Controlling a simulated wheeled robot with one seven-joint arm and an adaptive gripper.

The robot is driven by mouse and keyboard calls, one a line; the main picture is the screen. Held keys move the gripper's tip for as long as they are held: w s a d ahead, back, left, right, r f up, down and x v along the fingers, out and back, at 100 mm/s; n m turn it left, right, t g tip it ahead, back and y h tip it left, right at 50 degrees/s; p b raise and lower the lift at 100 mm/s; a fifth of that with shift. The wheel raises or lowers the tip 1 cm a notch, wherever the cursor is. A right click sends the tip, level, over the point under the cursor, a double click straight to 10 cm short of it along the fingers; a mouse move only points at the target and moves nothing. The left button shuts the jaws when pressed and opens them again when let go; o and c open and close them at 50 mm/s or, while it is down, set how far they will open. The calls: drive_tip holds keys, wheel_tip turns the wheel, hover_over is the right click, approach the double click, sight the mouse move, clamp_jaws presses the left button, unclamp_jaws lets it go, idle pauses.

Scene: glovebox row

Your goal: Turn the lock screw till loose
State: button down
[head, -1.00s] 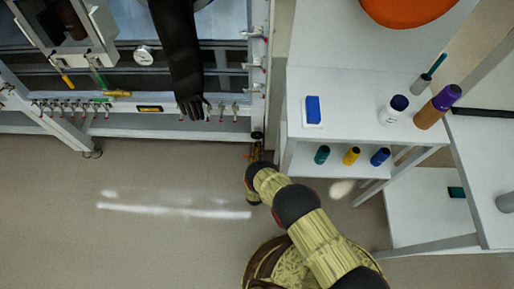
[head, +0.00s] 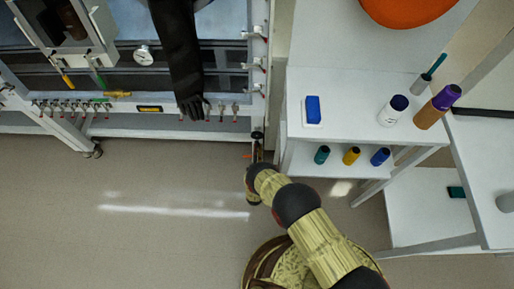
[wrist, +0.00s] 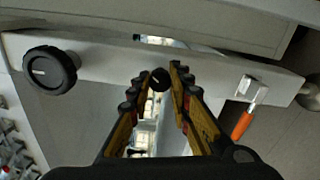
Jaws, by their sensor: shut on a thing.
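The lock screw appears as a small black knob (wrist: 160,79) with a pale mark on its face, between my fingertips in the wrist view. My gripper (wrist: 159,74) is shut on it, one finger on each side. In the head view my gripper (head: 256,154) is at the lower right corner of the glovebox frame, small and partly hidden by my wrist. A larger black knob (wrist: 50,70) with a white line sits on the same pale beam (wrist: 105,58), left of my fingers.
An orange-handled lever (wrist: 243,122) hangs from a bracket right of my fingers. A black glove (head: 180,70) hangs on the glovebox front. A white shelf unit (head: 340,95) with bottles stands close to the right. The floor at left is clear.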

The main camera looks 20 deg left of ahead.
drive_tip(key=n, duration=0.6)
drive_tip(key=shift+n, duration=0.3)
idle(0.5)
drive_tip(key=c, duration=1.7)
unclamp_jaws()
drive_tip(key=shift+c, duration=0.2)
drive_tip(key=shift+o, duration=0.6)
drive_tip(key=v, duration=1.2)
